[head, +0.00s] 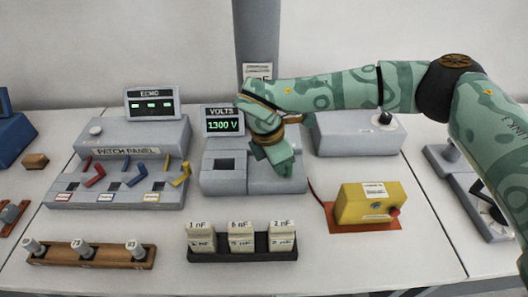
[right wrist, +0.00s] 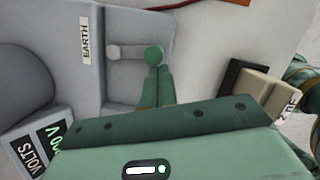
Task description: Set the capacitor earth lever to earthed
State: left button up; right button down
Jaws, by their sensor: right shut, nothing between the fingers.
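The grey volts unit (head: 222,183) stands mid-table, its display reading 1300 V. In the right wrist view its EARTH label (right wrist: 86,40) lies beside a slot. A grey rounded knob (right wrist: 113,52), which looks like the earth lever's end, is at the slot's EARTH-label end. My right gripper (head: 284,166) is shut and empty, low over the right part of the unit, and hides the lever in the head view. In the right wrist view its green fingertips (right wrist: 154,58) are over the slot, apart from the knob on the side away from the label. My left gripper is out of view.
The patch panel (head: 130,151) stands to the left. A black rack (head: 243,255) of labelled capacitors is in front, and a yellow box (head: 362,206) on an orange mat is to the right. A grey upright column (head: 257,40) rises behind the unit.

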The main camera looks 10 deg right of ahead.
jog(key=shift+d+r+n, duration=0.1)
jog(key=shift+d+n, duration=0.15)
jog(key=shift+n, duration=0.05)
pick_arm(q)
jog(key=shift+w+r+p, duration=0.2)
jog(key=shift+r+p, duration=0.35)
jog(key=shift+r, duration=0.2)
pick_arm(e)
jog(key=shift+s+d, duration=0.15)
jog(key=shift+d, duration=0.2)
